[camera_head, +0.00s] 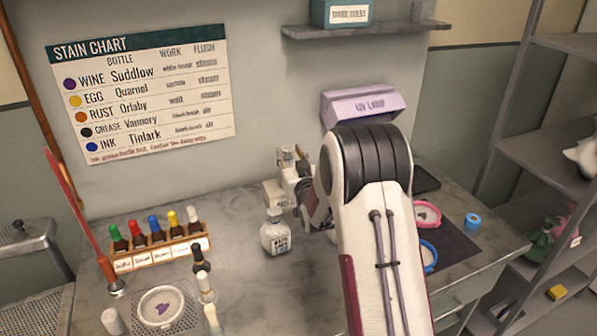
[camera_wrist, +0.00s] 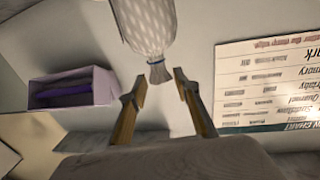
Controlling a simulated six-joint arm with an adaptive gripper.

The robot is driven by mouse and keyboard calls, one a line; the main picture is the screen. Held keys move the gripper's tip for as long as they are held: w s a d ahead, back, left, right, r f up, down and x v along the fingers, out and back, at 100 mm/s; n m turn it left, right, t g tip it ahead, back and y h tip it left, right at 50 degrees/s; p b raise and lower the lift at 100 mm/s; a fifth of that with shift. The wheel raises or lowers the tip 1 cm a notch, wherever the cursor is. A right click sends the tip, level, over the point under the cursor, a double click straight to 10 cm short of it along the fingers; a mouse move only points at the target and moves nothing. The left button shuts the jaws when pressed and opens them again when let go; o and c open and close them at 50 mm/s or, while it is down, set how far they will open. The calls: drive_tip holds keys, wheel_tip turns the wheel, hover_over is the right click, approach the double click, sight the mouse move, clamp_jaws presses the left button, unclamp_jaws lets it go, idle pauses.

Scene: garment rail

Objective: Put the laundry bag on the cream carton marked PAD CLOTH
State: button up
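A small white, dotted bag with a printed front, which looks like the laundry bag (camera_head: 275,238), appears upright on the grey bench below my gripper. In the wrist view the bag (camera_wrist: 148,25) shows upside down, its neck gathered by a blue tie. My gripper (camera_wrist: 161,80) is open, with one fingertip on each side of the bag's gathered end and gaps visible. I cannot tell how far the fingertips are from it in depth. In the head view the fingers are not clear. I see no cream carton marked PAD CLOTH in either view.
A lilac carton (camera_head: 362,104) is at the wall behind my arm, and a teal carton (camera_head: 341,13) is on the wall shelf (camera_head: 400,28). A bottle rack (camera_head: 160,256) and a white dish (camera_head: 161,308) are to the left. Pink and blue rings lie right of my arm.

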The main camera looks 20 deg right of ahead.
drive_tip(key=s+a, duration=0.1)
drive_tip(key=s, duration=0.8)
drive_tip(key=shift+s+a, duration=0.15)
drive_tip(key=shift+s, duration=0.05)
drive_tip(key=shift+r, duration=0.15)
idle(0.7)
drive_tip(key=s+a+r+g, duration=0.4)
drive_tip(key=s+r, duration=0.1)
drive_tip(key=s, duration=0.1)
drive_tip(key=s+a+g+y, duration=0.1)
drive_tip(key=s+a+g, duration=0.1)
drive_tip(key=s, duration=1)
drive_tip(key=s+a+n+g, duration=0.1)
drive_tip(key=s+a+g, duration=0.2)
drive_tip(key=s, duration=0.9)
drive_tip(key=s+a+g+y, duration=0.1)
drive_tip(key=s+a+g, duration=0.2)
drive_tip(key=s, duration=1)
drive_tip(key=shift+a+n+y, duration=0.3)
drive_tip(key=shift+a, duration=0.4)
drive_tip(key=shift+f, duration=0.1)
